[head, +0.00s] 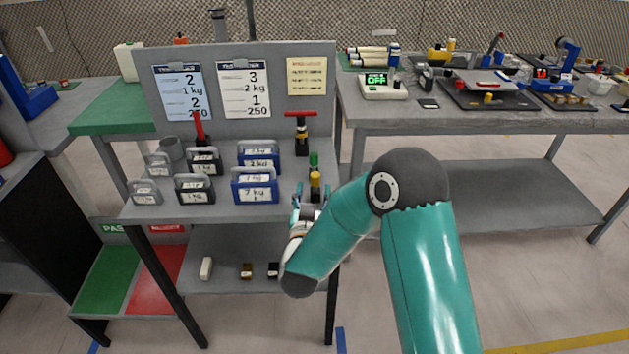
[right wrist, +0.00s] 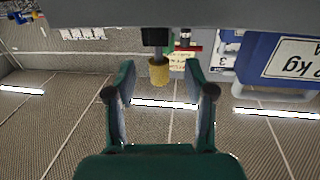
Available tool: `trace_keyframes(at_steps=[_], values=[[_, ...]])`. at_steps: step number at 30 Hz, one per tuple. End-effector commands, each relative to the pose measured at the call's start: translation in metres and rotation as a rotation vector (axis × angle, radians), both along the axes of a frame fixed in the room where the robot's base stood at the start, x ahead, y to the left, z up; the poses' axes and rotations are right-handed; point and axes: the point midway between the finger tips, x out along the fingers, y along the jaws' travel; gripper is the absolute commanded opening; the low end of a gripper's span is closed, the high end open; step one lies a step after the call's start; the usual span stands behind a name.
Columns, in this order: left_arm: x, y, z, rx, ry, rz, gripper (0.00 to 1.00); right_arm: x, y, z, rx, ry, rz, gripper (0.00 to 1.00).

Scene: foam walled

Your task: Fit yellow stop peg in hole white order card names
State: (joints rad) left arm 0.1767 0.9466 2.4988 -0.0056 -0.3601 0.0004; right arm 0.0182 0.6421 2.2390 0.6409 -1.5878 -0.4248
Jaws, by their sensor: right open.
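The yellow stop peg (head: 315,179) stands with a dark part at its base near the right front of the shelf board; it also shows in the right wrist view (right wrist: 158,72). My right gripper (head: 309,195) is open at that corner. In the right wrist view its two fingers (right wrist: 159,80) lie on either side of the peg, with gaps and no visible contact. The white order card (head: 244,90) hangs mid-panel and shows large 3, 2 kg, 1 and 250. The hole is not distinguishable. My left gripper is out of view.
A green-topped peg (head: 313,159) stands just behind the yellow one. Blue and grey handled weights (head: 255,187) fill the board to the left. A red T-handle (head: 300,115) rises behind. Blue (head: 183,93) and yellow (head: 307,75) cards flank the white one.

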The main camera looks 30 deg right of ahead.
Motion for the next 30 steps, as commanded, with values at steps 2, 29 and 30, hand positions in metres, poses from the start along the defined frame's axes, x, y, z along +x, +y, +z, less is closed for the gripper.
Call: trace_keyframes(at_steps=[2,29,30], values=[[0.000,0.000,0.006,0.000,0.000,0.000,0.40,0.009,-0.010,0.003,0.000,-0.001,-0.004,0.54],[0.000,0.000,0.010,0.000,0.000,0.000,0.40,0.029,-0.024,0.001,-0.001,-0.001,0.002,0.00],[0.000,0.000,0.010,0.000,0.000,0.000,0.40,0.029,-0.024,0.001,-0.001,-0.001,0.002,0.00]])
